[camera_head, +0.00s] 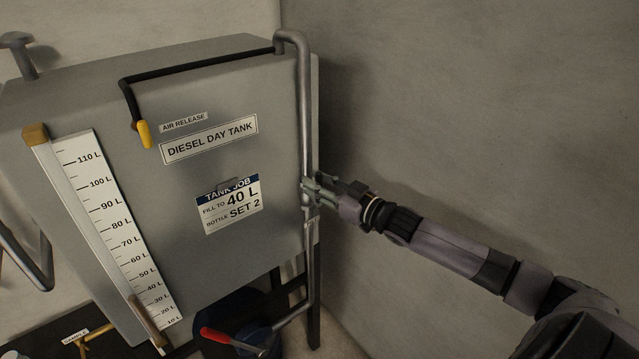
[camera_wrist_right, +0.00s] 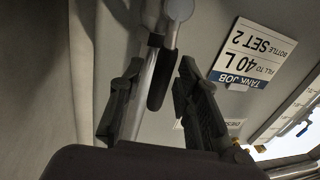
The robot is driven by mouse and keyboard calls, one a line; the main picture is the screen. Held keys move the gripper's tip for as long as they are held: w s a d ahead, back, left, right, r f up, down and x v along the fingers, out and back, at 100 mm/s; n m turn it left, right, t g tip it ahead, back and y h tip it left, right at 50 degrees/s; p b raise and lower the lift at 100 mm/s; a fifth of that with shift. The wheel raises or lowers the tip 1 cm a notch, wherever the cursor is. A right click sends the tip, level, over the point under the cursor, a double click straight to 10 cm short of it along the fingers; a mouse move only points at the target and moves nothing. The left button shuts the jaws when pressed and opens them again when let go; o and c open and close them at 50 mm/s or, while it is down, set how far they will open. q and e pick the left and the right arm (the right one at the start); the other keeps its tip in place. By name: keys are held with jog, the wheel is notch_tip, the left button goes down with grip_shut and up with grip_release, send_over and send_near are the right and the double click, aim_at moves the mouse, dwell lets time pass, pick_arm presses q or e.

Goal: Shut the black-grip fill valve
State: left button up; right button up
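The fill pipe (camera_head: 305,110) runs down the right edge of the grey diesel day tank (camera_head: 215,100). My right gripper (camera_head: 310,190) is at this pipe, about halfway down, and covers most of the valve there. In the right wrist view, the black grip (camera_wrist_right: 161,78) hangs from a metal valve lever beside the pipe (camera_wrist_right: 133,115). It lies nearly along the pipe, between the two spread fingers of my right gripper (camera_wrist_right: 158,95). The fingers are open, with visible gaps to the grip. My left gripper is not in view.
A yellow-grip lever (camera_head: 143,134) is on the tank's upper front, and a red-grip lever (camera_head: 216,335) is low down. A level scale (camera_head: 110,215) and a "fill to 40 L" card (camera_head: 228,205) are on the front. A bare wall (camera_head: 480,90) stands at right.

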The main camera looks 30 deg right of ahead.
grip_shut()
dwell(0.6)
